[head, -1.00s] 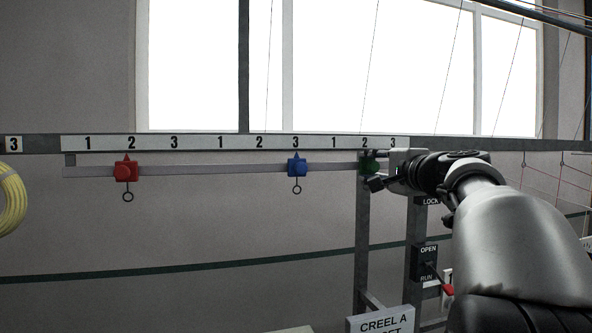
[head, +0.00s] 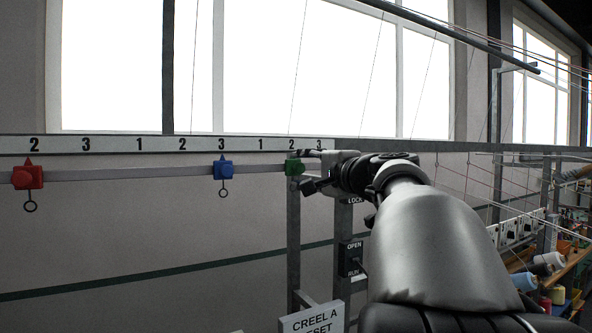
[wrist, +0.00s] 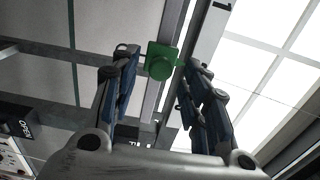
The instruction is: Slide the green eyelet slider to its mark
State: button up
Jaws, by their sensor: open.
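The green eyelet slider (head: 294,167) sits on the grey horizontal rail near its right end, about under the 2 of the rightmost 1-2-3 group on the number strip (head: 180,144). My gripper (head: 309,168) is at the slider from the right and hides part of it. In the wrist view the green slider (wrist: 161,62) lies between my two open fingers (wrist: 160,75), just ahead of the tips. Whether a finger touches it I cannot tell. Its eyelet is not clear in the head view. No separate target mark is clear.
A blue slider (head: 223,168) hangs under the middle group's 3, and a red slider (head: 28,175) under a 2 at the left. A post with the OPEN/RUN box (head: 352,258) and a CREEL A sign (head: 312,321) stand below. Thread cones (head: 543,268) are at the right.

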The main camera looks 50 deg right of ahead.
jog(key=v, duration=0.9)
jog(key=shift+r, duration=0.1)
